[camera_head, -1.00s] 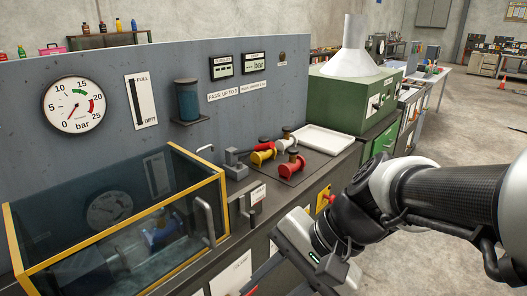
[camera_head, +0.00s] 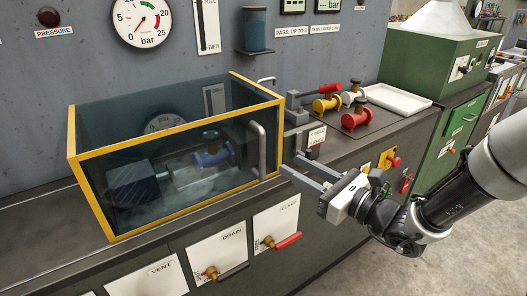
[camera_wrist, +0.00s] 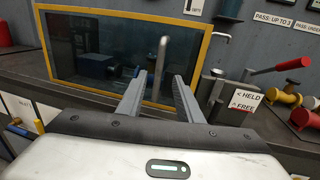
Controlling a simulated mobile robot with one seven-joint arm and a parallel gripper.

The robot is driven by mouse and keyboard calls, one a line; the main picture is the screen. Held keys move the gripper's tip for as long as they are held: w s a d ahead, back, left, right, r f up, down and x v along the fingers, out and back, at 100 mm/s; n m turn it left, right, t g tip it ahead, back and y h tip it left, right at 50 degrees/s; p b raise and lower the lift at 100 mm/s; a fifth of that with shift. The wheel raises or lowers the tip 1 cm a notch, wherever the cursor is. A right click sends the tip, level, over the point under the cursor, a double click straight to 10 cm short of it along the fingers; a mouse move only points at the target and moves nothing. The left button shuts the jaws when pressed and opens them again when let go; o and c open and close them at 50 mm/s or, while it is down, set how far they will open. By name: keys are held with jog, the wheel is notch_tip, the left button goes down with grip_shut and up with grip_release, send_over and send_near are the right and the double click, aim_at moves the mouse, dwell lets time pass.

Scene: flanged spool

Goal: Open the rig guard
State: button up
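The rig guard (camera_head: 92,152) is a clear box with a yellow frame on the bench. It looks shut over a rig with a blue valve body (camera_head: 213,157). A grey upright bar handle (camera_head: 258,150) is on the right end of its front face. My gripper (camera_head: 290,163) is open and empty, just right of and in front of the handle. In the wrist view the handle (camera_wrist: 160,62) shows between the two fingers (camera_wrist: 158,78), a little beyond their tips. I see no contact. The guard's yellow frame (camera_wrist: 122,8) fills the wrist view's upper left.
A grey latch block (camera_head: 296,110) with a red lever (camera_head: 318,89) and a HELD/FREE label (camera_head: 317,136) stands right of the guard. Several coloured spools and a white tray (camera_head: 398,100) lie further right. Drain (camera_head: 222,252) and clamp (camera_head: 277,227) valve panels sit below.

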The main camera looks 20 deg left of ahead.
aim_at(265, 151)
jog(key=b+x, duration=0.1)
jog(key=x, duration=1)
jog(key=shift+w+a+b, duration=0.1)
jog(key=shift+a+b, duration=0.25)
jog(key=shift+c, duration=0.5)
grip_shut()
